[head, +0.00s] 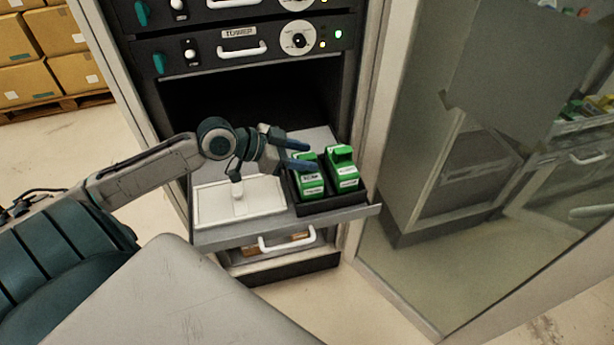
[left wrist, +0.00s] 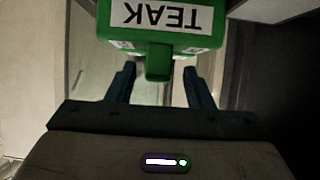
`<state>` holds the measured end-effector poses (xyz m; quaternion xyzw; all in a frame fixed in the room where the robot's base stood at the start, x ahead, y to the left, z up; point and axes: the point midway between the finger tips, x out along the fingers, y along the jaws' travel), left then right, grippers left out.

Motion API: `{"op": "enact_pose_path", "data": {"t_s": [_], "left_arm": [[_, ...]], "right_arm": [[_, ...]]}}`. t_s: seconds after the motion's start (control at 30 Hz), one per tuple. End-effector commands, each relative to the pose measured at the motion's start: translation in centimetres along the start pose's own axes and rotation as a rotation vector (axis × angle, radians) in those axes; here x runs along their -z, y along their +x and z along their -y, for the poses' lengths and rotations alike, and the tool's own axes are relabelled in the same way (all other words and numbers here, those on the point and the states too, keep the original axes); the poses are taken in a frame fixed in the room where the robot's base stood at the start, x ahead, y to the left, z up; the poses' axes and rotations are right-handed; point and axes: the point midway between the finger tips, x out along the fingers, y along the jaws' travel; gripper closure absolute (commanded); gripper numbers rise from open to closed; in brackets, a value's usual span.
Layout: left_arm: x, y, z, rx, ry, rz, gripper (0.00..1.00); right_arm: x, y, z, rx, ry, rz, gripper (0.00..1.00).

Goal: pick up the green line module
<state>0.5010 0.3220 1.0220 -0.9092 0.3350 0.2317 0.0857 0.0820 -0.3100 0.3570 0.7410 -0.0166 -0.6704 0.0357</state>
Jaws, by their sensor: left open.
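Two green modules stand side by side in a black holder (head: 333,207) on a pulled-out shelf: a left one (head: 311,185) and a right one (head: 344,172). Both have white labels, too small to read in the head view. My left gripper (head: 312,157) is open, its fingers reaching over the back of the left module. In the left wrist view a green module (left wrist: 165,40) shows a label reading TEAK, upside down. Its green tab points between the open fingers (left wrist: 158,85), with gaps on both sides. My right gripper is not in view.
A shallow white tray (head: 212,212) lies on the shelf left of the holder. Dark rack units (head: 240,47) are above, a drawer with a white handle (head: 287,241) below. A glass panel (head: 480,230) stands at the right.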

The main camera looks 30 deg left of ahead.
Motion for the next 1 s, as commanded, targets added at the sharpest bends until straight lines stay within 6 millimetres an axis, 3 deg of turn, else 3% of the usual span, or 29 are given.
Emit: {"op": "enact_pose_path", "data": {"t_s": [0.4,0.77,1.0], "left_arm": [[0.1,2.7,-0.2,0.0,-0.003,-0.002,0.53],[-0.1,3.2,-0.2,-0.001,0.0,0.001,0.53],[-0.1,3.2,-0.3,-0.001,0.0,0.001,0.96]], "right_arm": [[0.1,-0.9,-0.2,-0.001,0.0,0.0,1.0],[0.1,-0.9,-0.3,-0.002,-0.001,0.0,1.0],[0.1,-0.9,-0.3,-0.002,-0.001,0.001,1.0]]}}
